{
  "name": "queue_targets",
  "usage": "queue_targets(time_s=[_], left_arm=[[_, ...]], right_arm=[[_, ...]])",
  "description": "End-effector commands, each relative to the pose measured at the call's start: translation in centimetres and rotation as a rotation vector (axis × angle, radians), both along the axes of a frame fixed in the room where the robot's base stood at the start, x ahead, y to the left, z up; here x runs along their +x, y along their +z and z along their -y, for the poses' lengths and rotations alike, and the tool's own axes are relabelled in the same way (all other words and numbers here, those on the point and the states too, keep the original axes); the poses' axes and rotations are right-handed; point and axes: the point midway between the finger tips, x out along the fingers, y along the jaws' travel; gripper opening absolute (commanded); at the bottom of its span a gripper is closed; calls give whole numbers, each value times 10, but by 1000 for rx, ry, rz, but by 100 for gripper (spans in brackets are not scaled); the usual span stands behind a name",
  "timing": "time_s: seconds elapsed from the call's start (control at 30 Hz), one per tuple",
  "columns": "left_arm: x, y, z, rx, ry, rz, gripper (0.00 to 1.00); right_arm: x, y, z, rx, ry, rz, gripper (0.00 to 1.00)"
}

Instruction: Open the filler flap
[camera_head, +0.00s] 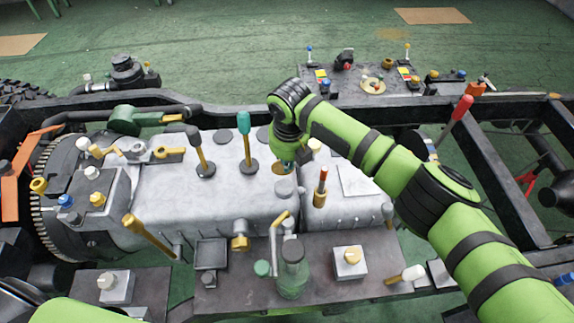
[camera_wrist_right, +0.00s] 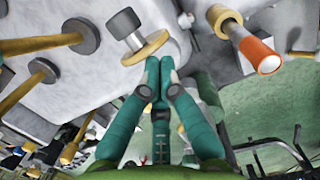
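A round brass disc (camera_head: 279,168) lies on the light grey engine casing (camera_head: 225,205), beside my right gripper (camera_head: 287,164). In the right wrist view a tan disc (camera_wrist_right: 146,48) with a grey knob on a short stem stands just ahead of the fingertips; it may be the filler flap, but I cannot tell surely. My right gripper's teal fingers (camera_wrist_right: 160,62) are together at the tips, with nothing seen between them. The tips are close to the disc's edge; I cannot tell whether they touch. My left gripper is not in view.
A red-tipped peg (camera_head: 322,182) in a brass collar stands right of the gripper. A teal-topped lever (camera_head: 245,135) and a grey-topped lever (camera_head: 200,150) stand to its left. A green bottle-like part (camera_head: 292,272) stands in front. Black chassis rails surround the engine.

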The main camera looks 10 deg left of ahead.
Motion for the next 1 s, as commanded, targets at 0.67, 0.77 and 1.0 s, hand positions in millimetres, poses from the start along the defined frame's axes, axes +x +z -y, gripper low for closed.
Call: queue_targets(time_s=[0.67, 0.77, 1.0], left_arm=[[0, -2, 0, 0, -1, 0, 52], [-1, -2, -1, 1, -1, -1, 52], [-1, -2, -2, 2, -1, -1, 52]], right_arm=[[3, 1, -1, 0, 1, 1, 0], [3, 1, -1, 0, 1, 1, 0], [2, 23, -1, 2, 2, 5, 0]])
